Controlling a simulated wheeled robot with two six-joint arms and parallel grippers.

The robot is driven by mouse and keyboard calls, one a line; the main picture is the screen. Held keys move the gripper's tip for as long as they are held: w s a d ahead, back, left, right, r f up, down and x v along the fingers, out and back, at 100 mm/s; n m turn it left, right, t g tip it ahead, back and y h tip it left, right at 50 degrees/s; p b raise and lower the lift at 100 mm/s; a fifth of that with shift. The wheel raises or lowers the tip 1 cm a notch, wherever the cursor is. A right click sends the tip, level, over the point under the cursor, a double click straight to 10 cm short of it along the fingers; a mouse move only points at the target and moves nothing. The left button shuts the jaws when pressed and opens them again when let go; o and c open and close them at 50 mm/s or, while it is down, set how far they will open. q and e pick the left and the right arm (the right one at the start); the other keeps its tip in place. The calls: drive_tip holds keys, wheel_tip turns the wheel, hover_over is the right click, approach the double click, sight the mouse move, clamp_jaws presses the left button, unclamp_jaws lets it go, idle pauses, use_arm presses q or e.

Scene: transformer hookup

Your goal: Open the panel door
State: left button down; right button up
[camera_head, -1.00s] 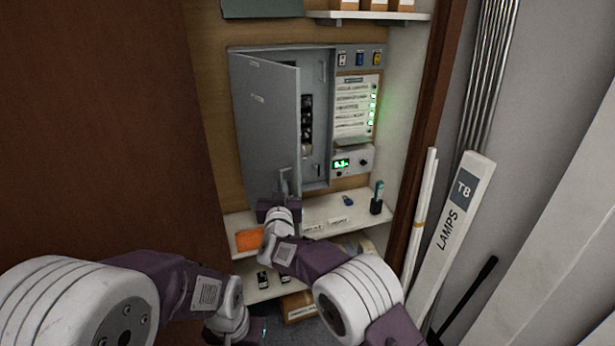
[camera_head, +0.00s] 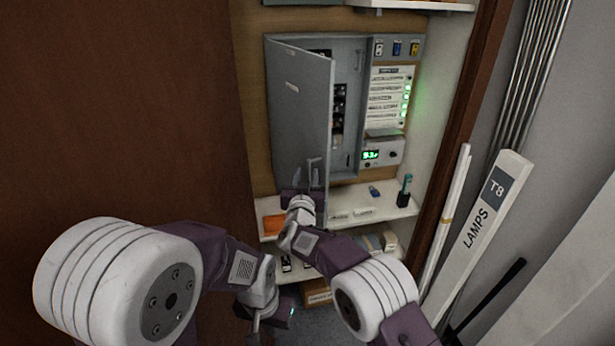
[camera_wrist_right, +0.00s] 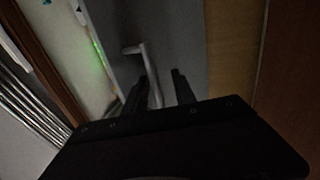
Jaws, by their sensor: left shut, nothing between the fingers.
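The grey panel door (camera_head: 298,110) is partly open, hinged on its left side, with its free edge standing out from the cabinet (camera_head: 352,100). Dark parts show inside through the gap. A lever handle (camera_head: 314,168) is on the door's lower front; it also shows in the right wrist view (camera_wrist_right: 148,68). My right gripper (camera_head: 312,186) is at the handle. In the right wrist view its two fingers (camera_wrist_right: 160,90) are apart, with the handle's lower end between them; contact cannot be told. My left gripper (camera_head: 256,322) is low, away from the door, shut and empty.
A shelf (camera_head: 385,208) below the cabinet holds an orange item (camera_head: 273,225) and a dark cup (camera_head: 404,197). A brown wooden panel (camera_head: 110,110) fills the left. A LAMPS T8 box (camera_head: 485,215) and white tubes (camera_head: 443,215) lean at right.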

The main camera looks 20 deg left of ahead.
drive_tip(key=shift+s+d+f, duration=0.1)
drive_tip(key=shift+s+d, duration=0.1)
drive_tip(key=shift+s, duration=0.1)
drive_tip(key=s+d+b, duration=0.1)
drive_tip(key=s+b, duration=0.5)
drive_tip(key=s, duration=0.2)
drive_tip(key=shift+s, duration=0.15)
drive_tip(key=shift+d, duration=0.1)
